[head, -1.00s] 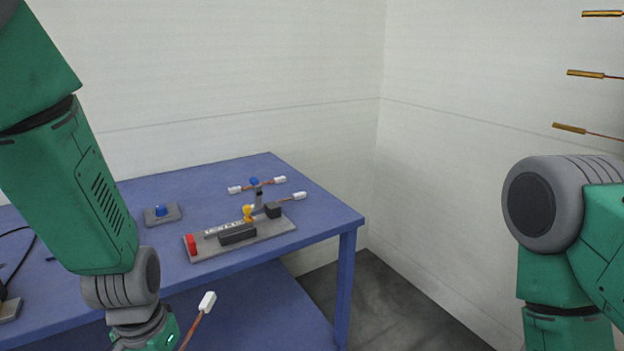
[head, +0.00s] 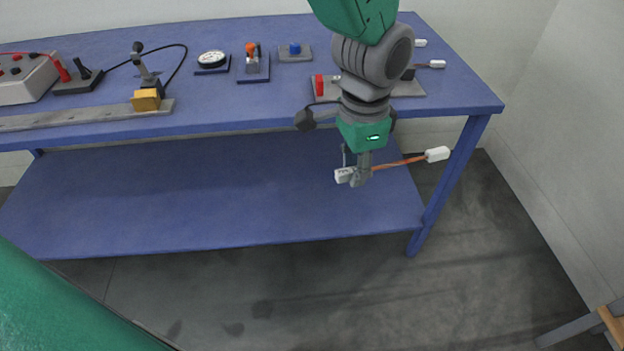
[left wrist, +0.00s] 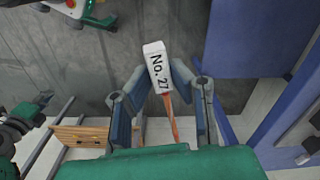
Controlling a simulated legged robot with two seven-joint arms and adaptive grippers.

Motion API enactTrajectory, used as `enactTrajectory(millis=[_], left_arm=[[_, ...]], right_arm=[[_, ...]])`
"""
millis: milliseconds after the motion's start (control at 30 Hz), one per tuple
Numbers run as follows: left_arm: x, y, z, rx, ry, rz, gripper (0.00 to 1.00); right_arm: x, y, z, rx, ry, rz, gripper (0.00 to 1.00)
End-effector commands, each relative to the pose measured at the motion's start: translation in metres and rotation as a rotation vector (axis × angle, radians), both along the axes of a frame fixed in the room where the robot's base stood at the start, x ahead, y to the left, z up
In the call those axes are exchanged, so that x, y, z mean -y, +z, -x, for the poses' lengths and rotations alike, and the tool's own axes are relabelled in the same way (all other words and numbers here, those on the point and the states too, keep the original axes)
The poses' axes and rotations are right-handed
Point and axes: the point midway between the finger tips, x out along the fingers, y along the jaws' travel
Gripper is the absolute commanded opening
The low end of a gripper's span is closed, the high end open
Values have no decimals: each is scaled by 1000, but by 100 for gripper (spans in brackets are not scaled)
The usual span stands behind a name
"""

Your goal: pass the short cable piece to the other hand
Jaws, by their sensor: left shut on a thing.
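The short cable piece is a copper-coloured cable (head: 400,162) with a white block at each end. My left gripper (head: 358,176) is shut on it near its left white end (head: 343,175) and holds it in front of the blue table. The other white end (head: 437,154) sticks out to the right. In the left wrist view, the white end marked "No. 27" (left wrist: 157,66) shows between the fingers, with the cable running down behind the wrist. A dark gripper-like part (left wrist: 20,122) at the left edge there appears to be my right gripper; its jaws are unclear.
The blue table (head: 220,97) has a lower shelf (head: 190,190). On top are a clamp with an orange block (head: 147,98), a dial (head: 212,60), a blue button (head: 295,49) and a fixture with a red block (head: 320,85). The grey floor in front is clear; a wooden-topped stand (head: 612,325) is lower right.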

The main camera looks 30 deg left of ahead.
Motion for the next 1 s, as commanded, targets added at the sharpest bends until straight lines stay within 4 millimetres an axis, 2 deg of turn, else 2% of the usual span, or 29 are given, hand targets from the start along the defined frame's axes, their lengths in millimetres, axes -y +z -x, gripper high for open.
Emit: enactTrajectory(millis=[33, 200, 367, 400, 467, 500, 733, 867, 967, 1000], left_arm=[[13, 7, -7, 2, -82, 4, 0], [48, 27, -22, 1, -329, 4, 0], [67, 38, -31, -3, -476, 4, 0], [70, 39, -32, -4, -499, 3, 0], [73, 41, -33, -4, -523, 2, 0], [74, 42, -34, -4, -532, 2, 0], [76, 43, -34, -4, -541, 1, 0], [76, 43, -34, -4, -540, 1, 0], [76, 43, -34, -4, -539, 1, 0], [76, 43, -34, -4, -539, 1, 0]], right_arm=[[0, 0, 0, 0, 0, 0, 0], [0, 0, 0, 0, 0, 0, 0], [0, 0, 0, 0, 0, 0, 0], [0, 0, 0, 0, 0, 0, 4], [0, 0, 0, 0, 0, 0, 25], [0, 0, 0, 0, 0, 0, 39], [-1, 0, -2, 15, 2, -7, 40], [-11, -4, -32, 96, 22, -53, 40], [-26, -5, -75, 217, 51, -129, 40], [-34, -4, -96, 276, 66, -168, 40]])
